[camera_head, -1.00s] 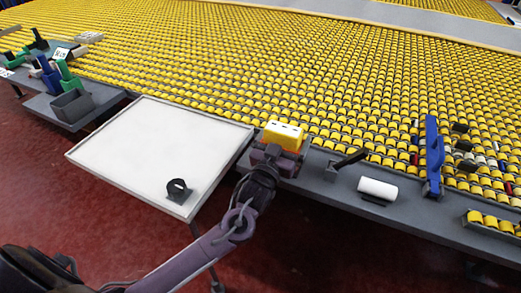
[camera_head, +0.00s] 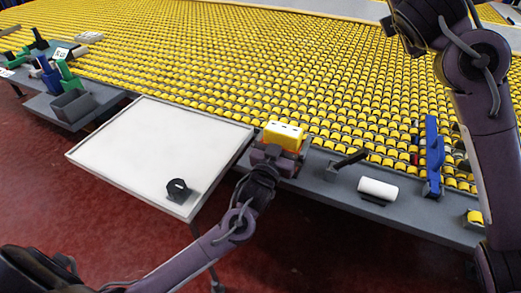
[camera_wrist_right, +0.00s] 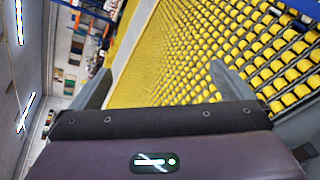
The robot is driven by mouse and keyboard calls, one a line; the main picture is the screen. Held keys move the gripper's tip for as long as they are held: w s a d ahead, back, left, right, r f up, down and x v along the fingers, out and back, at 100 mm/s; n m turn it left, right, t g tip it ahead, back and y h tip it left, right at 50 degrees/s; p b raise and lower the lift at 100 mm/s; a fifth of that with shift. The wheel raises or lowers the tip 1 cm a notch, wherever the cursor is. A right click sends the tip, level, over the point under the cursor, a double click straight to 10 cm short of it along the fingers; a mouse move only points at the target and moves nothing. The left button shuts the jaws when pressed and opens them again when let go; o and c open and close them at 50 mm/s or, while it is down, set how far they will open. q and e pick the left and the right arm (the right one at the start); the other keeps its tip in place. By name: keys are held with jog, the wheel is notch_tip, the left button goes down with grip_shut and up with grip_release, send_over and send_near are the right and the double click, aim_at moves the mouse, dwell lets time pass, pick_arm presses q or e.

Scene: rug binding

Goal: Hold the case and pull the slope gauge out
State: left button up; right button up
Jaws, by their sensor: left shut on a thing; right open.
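An orange-yellow case (camera_head: 292,141) stands on the grey shelf along the roller bed, just right of the white board. A block with a pale top and small dark marks (camera_head: 283,129), apparently the slope gauge, shows at its upper end; I cannot tell how deep it sits. My left gripper (camera_head: 274,155) is shut on the case from the near side, and its jaws hide the lower part. My right gripper (camera_wrist_right: 162,85) is open and empty in the right wrist view, with yellow rollers beyond its fingers.
The white board (camera_head: 150,150) carries a black ring-shaped holder (camera_head: 178,189). Right of the case on the shelf are a black-handled tool (camera_head: 347,162), a white roll (camera_head: 378,189) and a blue upright tool (camera_head: 433,155). A grey bin (camera_head: 73,105) stands at the left.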

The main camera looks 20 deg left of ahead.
jog(key=s+a+r+n+y, duration=0.15)
jog(key=s+a+n, duration=0.25)
jog(key=s+a, duration=0.4)
jog(key=s+a+n+y, duration=0.25)
jog(key=s+a, duration=0.45)
jog(key=a, duration=0.4)
pick_arm(q)
jog(key=shift+s+a, duration=0.1)
pick_arm(e)
jog(key=n+g+h, duration=0.1)
jog(key=n+h, duration=0.3)
jog(key=h, duration=0.1)
send_near(280, 136)
jog(key=shift+m, duration=0.25)
jog(key=x, duration=1)
jog(key=shift+c, duration=0.3)
